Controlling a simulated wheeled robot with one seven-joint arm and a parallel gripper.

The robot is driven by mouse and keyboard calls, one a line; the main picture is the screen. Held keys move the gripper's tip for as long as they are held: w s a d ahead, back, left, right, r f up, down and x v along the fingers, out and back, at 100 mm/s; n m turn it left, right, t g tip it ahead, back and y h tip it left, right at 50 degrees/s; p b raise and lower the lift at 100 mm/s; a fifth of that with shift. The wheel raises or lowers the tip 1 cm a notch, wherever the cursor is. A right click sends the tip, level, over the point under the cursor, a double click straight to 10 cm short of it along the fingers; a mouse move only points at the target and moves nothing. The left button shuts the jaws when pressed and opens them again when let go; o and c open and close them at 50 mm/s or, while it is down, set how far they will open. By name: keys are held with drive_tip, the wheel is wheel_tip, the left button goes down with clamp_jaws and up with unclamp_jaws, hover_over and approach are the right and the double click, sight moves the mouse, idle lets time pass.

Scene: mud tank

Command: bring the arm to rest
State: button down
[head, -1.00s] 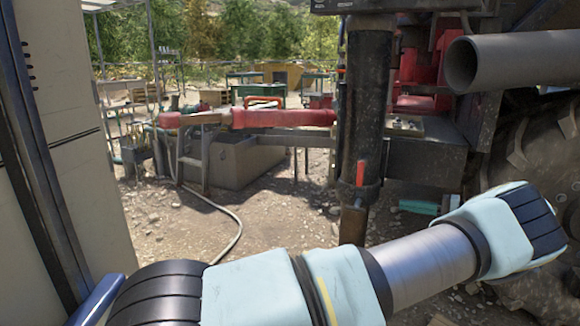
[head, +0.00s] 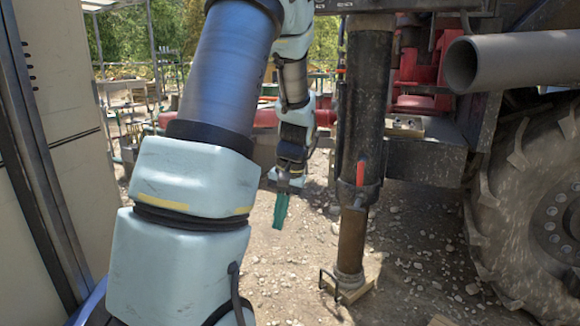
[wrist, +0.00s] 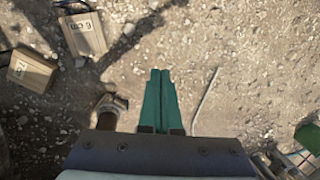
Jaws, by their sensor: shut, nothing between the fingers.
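My gripper (head: 279,225) hangs from my raised, folded arm in the head view, pointing down over the gravel. Its green fingers are shut together with nothing between them. In the wrist view, my gripper (wrist: 160,73) shows as two green fingers side by side, above bare, stony ground. My arm's large pale segments cover the left middle of the head view and hide part of the yard behind.
A large tyre (head: 530,215) and grey pipe (head: 515,58) are at right. A beige cabinet (head: 60,110) is close at left. Labelled boxes (wrist: 83,34) lie below.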

drive_tip(key=s+a+r+n+t+h, duration=0.1)
drive_tip(key=s+a+r, duration=0.1)
drive_tip(key=s, duration=0.4)
drive_tip(key=s+a+r+n+t+h, duration=0.1)
drive_tip(key=s+a+h, duration=0.1)
drive_tip(key=s, duration=0.4)
wheel_tip(320, 180, up, 24)
drive_tip(key=p, duration=2.4)
drive_tip(key=shift+w+p, duration=0.3)
